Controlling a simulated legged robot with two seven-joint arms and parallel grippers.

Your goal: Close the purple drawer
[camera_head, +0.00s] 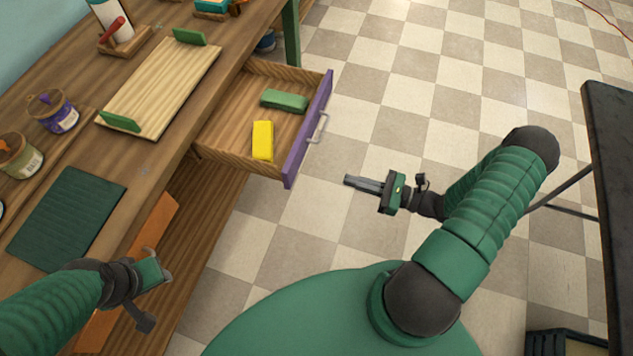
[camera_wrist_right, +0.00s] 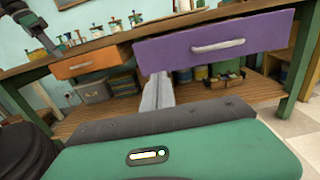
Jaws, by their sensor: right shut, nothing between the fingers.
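The purple drawer (camera_head: 308,128) stands pulled out from the wooden workbench, with a metal handle (camera_head: 319,128) on its front. Inside it lie a yellow block (camera_head: 263,141) and a green block (camera_head: 284,101). My right gripper (camera_head: 348,180) is shut and empty, to the right of and a little below the drawer front, apart from it. In the right wrist view the purple front (camera_wrist_right: 214,46) and its handle (camera_wrist_right: 217,46) are ahead, above the fingers (camera_wrist_right: 157,92). My left gripper (camera_head: 165,268) is over the front edge of the bench; its fingers do not show clearly.
The orange drawer (camera_wrist_right: 90,63) is beside the purple one. The workbench top holds a wooden tray (camera_head: 165,85), a green mat (camera_head: 66,218) and paint jars (camera_head: 52,111). A dark table (camera_head: 608,150) stands at the right. The tiled floor between is clear.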

